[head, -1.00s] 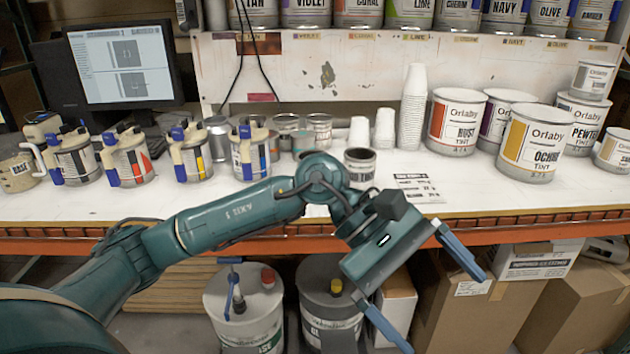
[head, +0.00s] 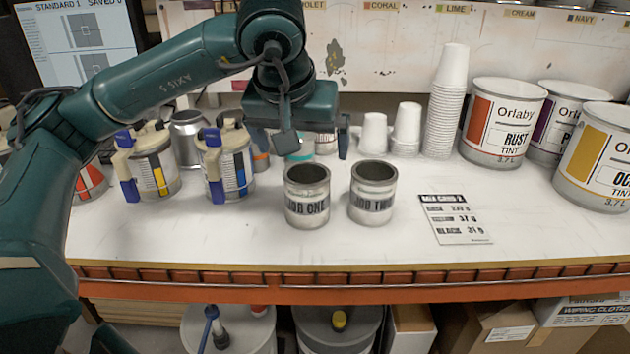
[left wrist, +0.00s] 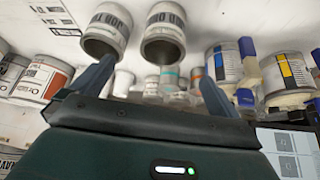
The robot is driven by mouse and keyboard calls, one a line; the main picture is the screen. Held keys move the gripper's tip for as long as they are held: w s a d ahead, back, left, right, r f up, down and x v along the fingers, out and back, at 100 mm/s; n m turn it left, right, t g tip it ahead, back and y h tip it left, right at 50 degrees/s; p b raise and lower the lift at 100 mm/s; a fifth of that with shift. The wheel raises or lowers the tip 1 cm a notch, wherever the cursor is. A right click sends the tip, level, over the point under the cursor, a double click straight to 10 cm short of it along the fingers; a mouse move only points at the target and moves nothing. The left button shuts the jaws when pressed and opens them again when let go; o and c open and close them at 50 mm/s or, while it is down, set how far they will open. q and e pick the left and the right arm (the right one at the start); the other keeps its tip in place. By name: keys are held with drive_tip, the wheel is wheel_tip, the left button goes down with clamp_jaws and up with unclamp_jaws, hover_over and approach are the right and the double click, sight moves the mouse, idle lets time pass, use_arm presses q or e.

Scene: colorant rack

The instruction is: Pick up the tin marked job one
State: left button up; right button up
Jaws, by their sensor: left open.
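The tin marked job one (head: 307,206) is a small open grey metal tin with a pale label, upright on the white bench. A matching tin marked job two (head: 373,205) stands close on its right. My left gripper (head: 300,150) is open and empty, above and behind the job one tin, its fingers spread to left and right. In the left wrist view, which is upside down, the job one tin (left wrist: 164,28) shows beyond and between the gripper's fingers (left wrist: 157,75), apart from them. The job two tin (left wrist: 108,28) is left of it there. My right gripper is out of view.
Jug-like colorant containers (head: 226,165) stand to the left. Paper cups (head: 447,115) and large paint cans (head: 502,125) stand to the right. A mix card (head: 455,218) lies right of the tins. The bench in front of the tins is clear.

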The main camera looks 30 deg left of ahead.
use_arm(q)
approach(308, 180)
drive_tip(key=d+f, duration=0.1)
drive_tip(key=f, duration=0.1)
drive_tip(key=shift+x, duration=2.85)
drive_tip(key=shift+s+a, duration=0.1)
drive_tip(key=shift+s, duration=0.05)
drive_tip(key=c, duration=1)
